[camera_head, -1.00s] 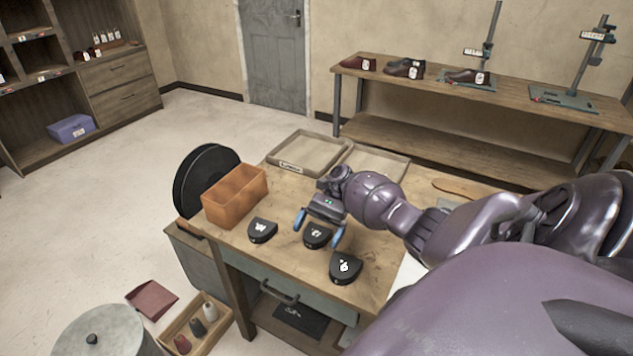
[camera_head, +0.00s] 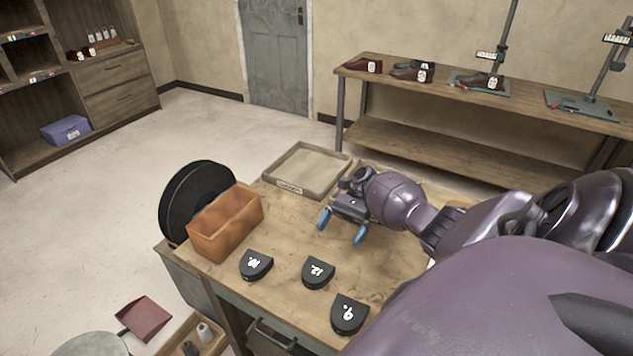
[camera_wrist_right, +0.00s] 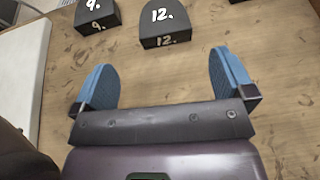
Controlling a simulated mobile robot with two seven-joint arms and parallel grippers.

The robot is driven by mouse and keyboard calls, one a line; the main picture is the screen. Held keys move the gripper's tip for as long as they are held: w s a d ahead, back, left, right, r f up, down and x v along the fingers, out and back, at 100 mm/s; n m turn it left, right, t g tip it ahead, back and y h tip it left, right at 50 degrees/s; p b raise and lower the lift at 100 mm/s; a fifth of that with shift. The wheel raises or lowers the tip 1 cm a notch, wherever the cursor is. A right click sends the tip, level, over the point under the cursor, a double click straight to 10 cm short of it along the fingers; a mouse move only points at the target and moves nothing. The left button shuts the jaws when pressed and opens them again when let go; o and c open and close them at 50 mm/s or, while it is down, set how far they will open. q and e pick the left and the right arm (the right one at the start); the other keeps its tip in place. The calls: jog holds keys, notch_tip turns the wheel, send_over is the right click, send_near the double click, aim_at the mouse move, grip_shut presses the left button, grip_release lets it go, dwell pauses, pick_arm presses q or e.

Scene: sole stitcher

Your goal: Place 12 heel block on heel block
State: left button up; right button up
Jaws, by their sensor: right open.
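Three black heel blocks with white numbers lie apart in a row on the wooden workbench (camera_head: 385,268). The 12 heel block (camera_head: 318,272) is in the middle; it also shows in the right wrist view (camera_wrist_right: 165,22). The 9 heel block (camera_head: 349,314) is nearest the bench's right front, and shows in the wrist view (camera_wrist_right: 97,12). A third heel block (camera_head: 255,265), its number hard to read, lies at the left. My right gripper (camera_head: 341,228) is open and empty, behind the 12 block; the wrist view shows the block ahead of the blue fingers (camera_wrist_right: 160,72). My left gripper is out of view.
An orange-brown box (camera_head: 225,226) and a black wheel (camera_head: 192,200) stand at the bench's left. An empty tray (camera_head: 340,178) lies at the back. Shoes and stands are on a far table (camera_head: 440,85). Bare bench lies around the blocks.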

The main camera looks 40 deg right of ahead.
jog(key=x, duration=0.3)
jog(key=shift+a, duration=0.3)
jog(key=shift+w+f+x, duration=0.1)
jog(key=shift+f+x, duration=0.1)
jog(key=shift+x, duration=0.95)
jog(key=shift+w+f+x, duration=0.1)
jog(key=shift+f+x, duration=0.05)
jog(key=shift+x, duration=0.95)
jog(key=shift+s+a+f, duration=0.15)
jog(key=shift+a+f, duration=0.15)
jog(key=shift+a, duration=0.15)
jog(key=c, duration=1)
jog(key=shift+r, duration=0.15)
notch_tip(320, 180, up, 10)
jog(key=p, duration=0.3)
jog(key=shift+p, duration=0.3)
notch_tip(320, 180, up, 10)
jog(key=p, duration=0.2)
send_over(320, 263)
jog(key=shift+d, duration=0.25)
